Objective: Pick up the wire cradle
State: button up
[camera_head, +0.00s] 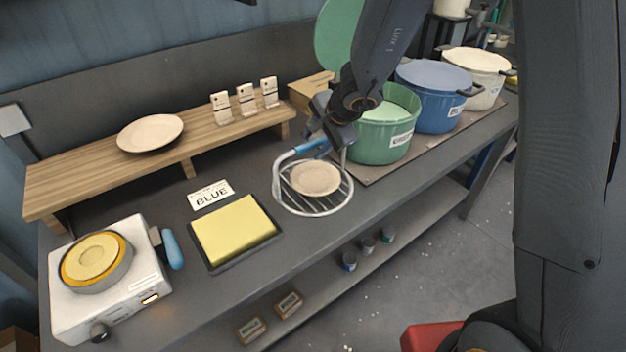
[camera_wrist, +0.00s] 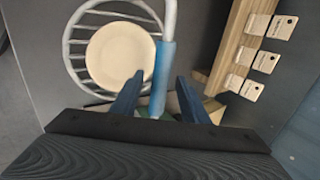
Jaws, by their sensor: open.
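The wire cradle (camera_head: 281,194) is a round metal rack on the dark bench, with a raised handle that has a blue grip (camera_head: 311,147). A pale round plate (camera_head: 316,177) lies in it. My gripper (camera_head: 327,146) is at the handle, just above the cradle. In the wrist view, my gripper (camera_wrist: 158,88) is open, with one finger on each side of the blue grip (camera_wrist: 163,70). The plate (camera_wrist: 120,55) and the cradle's wire bars (camera_wrist: 76,48) show beyond the fingers. Contact between fingers and grip cannot be told.
A green pot (camera_head: 385,140) with its lid raised stands close right of my gripper, beside a blue pot (camera_head: 432,100) and a cream pot (camera_head: 476,78). A wooden shelf (camera_head: 80,185) with a plate runs behind. A yellow pad (camera_head: 235,230) and a hot plate (camera_head: 130,285) lie left.

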jog(key=shift+w+f, duration=0.1)
jog(key=shift+f, duration=0.15)
jog(key=shift+a, duration=0.1)
jog(key=c, duration=0.9)
jog(key=shift+r, duration=0.1)
grip_shut()
jog(key=shift+r, duration=0.15)
